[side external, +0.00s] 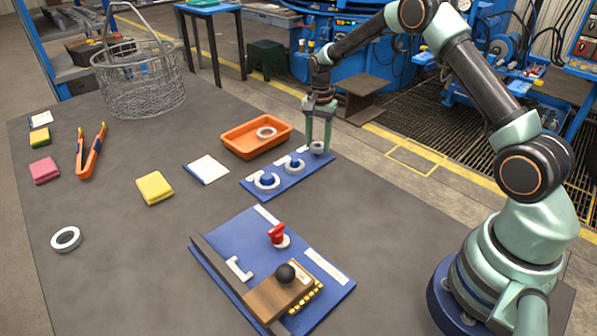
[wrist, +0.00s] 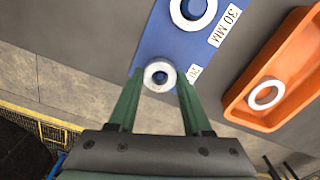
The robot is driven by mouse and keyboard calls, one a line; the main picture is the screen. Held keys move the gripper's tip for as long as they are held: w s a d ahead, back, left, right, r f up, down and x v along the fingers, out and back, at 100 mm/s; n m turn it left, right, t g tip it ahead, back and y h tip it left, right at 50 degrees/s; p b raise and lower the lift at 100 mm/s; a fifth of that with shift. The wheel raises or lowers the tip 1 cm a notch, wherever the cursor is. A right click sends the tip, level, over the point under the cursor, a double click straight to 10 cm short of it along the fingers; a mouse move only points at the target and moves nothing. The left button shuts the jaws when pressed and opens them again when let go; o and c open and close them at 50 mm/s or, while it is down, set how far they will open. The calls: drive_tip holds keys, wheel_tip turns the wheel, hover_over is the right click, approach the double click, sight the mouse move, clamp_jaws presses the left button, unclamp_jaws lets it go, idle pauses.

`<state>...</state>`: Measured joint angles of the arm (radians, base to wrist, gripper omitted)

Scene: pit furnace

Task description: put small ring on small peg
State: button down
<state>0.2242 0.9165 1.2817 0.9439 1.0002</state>
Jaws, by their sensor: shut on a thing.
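The small light-grey ring (side external: 317,147) is between the fingertips of my gripper (side external: 318,143) at the right end of the blue peg board (side external: 250,188). In the wrist view my gripper (wrist: 160,82) is shut on the small ring (wrist: 149,78), one green finger on each side. The ring looks level and lined up with the peg. I cannot tell how far down the peg it sits. The board's other two blue pegs (side external: 267,177) (side external: 294,162) each have a ring around them.
An orange tray (side external: 232,148) with a loose white ring (side external: 266,133) stands behind the board. Another ring (side external: 66,239) lies at the left. A blue fixture board (side external: 225,236) with a red knob (side external: 277,233) is in front. A wire basket (side external: 140,85) stands at the back left.

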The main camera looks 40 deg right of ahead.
drive_tip(key=shift+f, duration=0.4)
drive_tip(key=shift+f, duration=0.6)
idle(1.2)
drive_tip(key=c, duration=0.6)
unclamp_jaws()
wheel_tip(320, 180, up, 11)
idle(0.6)
